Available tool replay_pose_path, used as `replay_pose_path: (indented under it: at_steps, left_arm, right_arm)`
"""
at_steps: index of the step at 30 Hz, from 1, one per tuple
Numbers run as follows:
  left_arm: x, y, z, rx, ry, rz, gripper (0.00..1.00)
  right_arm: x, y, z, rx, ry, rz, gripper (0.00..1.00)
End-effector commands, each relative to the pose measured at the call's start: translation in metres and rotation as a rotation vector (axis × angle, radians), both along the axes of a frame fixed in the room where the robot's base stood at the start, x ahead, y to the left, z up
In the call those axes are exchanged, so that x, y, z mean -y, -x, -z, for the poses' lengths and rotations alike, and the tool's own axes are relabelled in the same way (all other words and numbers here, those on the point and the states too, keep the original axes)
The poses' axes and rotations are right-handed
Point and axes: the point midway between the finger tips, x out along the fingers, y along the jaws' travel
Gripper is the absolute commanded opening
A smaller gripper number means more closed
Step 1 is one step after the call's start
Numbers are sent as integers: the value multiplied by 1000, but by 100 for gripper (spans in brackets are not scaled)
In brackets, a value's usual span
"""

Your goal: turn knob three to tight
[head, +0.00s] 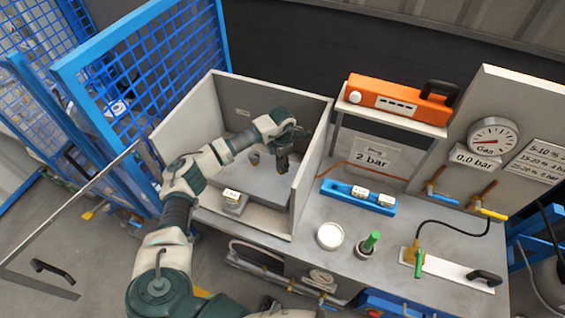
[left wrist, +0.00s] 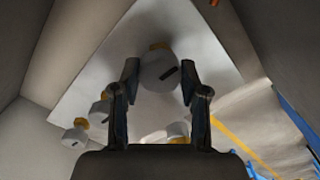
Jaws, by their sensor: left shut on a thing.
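My left gripper (head: 284,162) reaches down into the open grey box (head: 309,184) in the head view. In the left wrist view its two fingers (left wrist: 160,78) stand on either side of a round pale knob (left wrist: 157,66) with a dark slot mark and a yellow part behind it; it is shut on this knob. Other similar knobs show to the lower left (left wrist: 100,110) and lower middle (left wrist: 177,131) on the pale plate (left wrist: 110,52). I cannot read any number, so which knob is three cannot be told. My right gripper is not in view.
A small labelled block (head: 234,203) stands at the box's front. An orange case (head: 397,99) sits on a shelf. Box walls surround my gripper.

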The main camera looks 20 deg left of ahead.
Motion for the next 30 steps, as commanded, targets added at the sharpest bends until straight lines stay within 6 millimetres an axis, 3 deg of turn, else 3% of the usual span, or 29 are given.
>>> replay_pose_path:
  at_steps: [10, 11, 13, 23, 26, 30]
  left_arm:
    - [-2, 0, -1, 1, -4, 1, 9]
    - [-2, 0, -1, 1, -4, 1, 52]
    - [-1, 0, -1, 1, -3, 1, 69]
    - [0, -1, -2, 1, -1, 1, 69]
    - [0, -1, -11, 4, 0, 1, 69]
    - [-1, -2, -39, 6, -1, 1, 69]
  right_arm:
    - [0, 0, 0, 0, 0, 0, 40]
    - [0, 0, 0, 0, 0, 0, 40]
    - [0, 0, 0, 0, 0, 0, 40]
    - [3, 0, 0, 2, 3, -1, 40]
    - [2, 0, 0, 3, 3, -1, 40]
    - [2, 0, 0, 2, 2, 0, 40]
